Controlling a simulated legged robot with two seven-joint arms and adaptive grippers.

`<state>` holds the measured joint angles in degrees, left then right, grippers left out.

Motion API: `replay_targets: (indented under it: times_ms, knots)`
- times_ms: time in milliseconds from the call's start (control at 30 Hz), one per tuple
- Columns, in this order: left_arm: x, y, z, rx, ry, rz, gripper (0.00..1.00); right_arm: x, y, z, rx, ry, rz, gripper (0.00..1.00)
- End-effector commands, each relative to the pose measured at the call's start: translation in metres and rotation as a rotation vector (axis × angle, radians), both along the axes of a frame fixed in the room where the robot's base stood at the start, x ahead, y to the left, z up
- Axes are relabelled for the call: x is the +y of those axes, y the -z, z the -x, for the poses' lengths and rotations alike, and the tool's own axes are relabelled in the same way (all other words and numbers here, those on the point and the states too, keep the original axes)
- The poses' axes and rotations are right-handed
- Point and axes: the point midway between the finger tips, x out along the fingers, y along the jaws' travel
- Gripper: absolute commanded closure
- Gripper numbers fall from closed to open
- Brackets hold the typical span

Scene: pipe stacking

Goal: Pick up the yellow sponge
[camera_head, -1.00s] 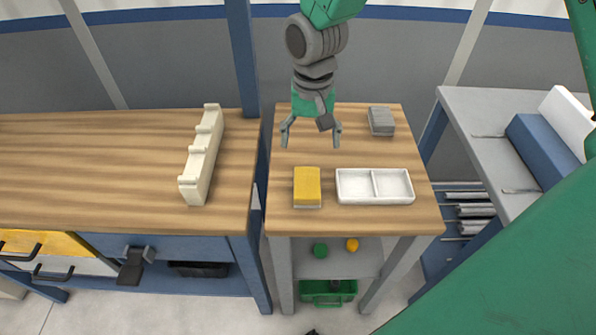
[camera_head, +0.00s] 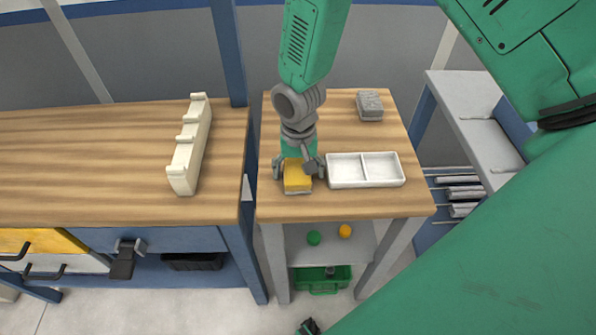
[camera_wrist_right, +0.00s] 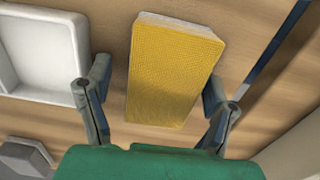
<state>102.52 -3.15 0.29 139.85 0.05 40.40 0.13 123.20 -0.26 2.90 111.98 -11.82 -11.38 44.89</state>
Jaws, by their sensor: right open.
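The yellow sponge (camera_head: 297,182) lies on the small wooden table, left of a white tray. It has a pale underside layer. My right gripper (camera_head: 299,172) is over the far part of the sponge, with one finger on each side of it. In the right wrist view, the yellow sponge (camera_wrist_right: 172,75) sits between the two open fingers of my right gripper (camera_wrist_right: 155,97), with a gap on both sides.
The two-compartment white tray (camera_head: 365,184) stands close to the right finger. A grey block (camera_head: 369,105) lies at the table's back right. A cream rack (camera_head: 190,146) stands on the left bench. A blue post and a gap separate the two tables.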

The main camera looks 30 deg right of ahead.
Motion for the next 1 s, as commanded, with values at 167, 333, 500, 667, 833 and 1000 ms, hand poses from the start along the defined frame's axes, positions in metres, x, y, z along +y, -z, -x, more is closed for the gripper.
replay_targets:
  times_ms: [167,333,500,667,833,1000]
  knots:
    - [0.0,0.0,0.0,0.0,0.0,0.0,1.0,0.001,0.001,0.0,-0.002,-0.001,0.001,0.24]
    - [0.0,0.0,0.0,0.0,-0.001,0.0,1.0,-0.001,0.002,0.0,-0.001,-0.001,0.0,0.56]
    - [0.0,0.0,0.0,0.0,0.0,0.0,1.0,-0.001,0.002,0.0,-0.001,-0.001,-0.002,0.78]
    - [0.0,0.0,0.0,0.0,0.0,0.0,1.0,-0.001,0.002,0.0,-0.001,-0.001,-0.001,0.78]
    - [0.0,-0.001,0.0,0.0,0.0,0.0,1.0,-0.001,-0.011,-0.001,-0.004,-0.001,0.0,0.78]
    - [0.0,-0.004,0.0,0.0,0.0,0.0,1.0,-0.001,-0.045,-0.001,-0.006,-0.001,0.0,0.78]
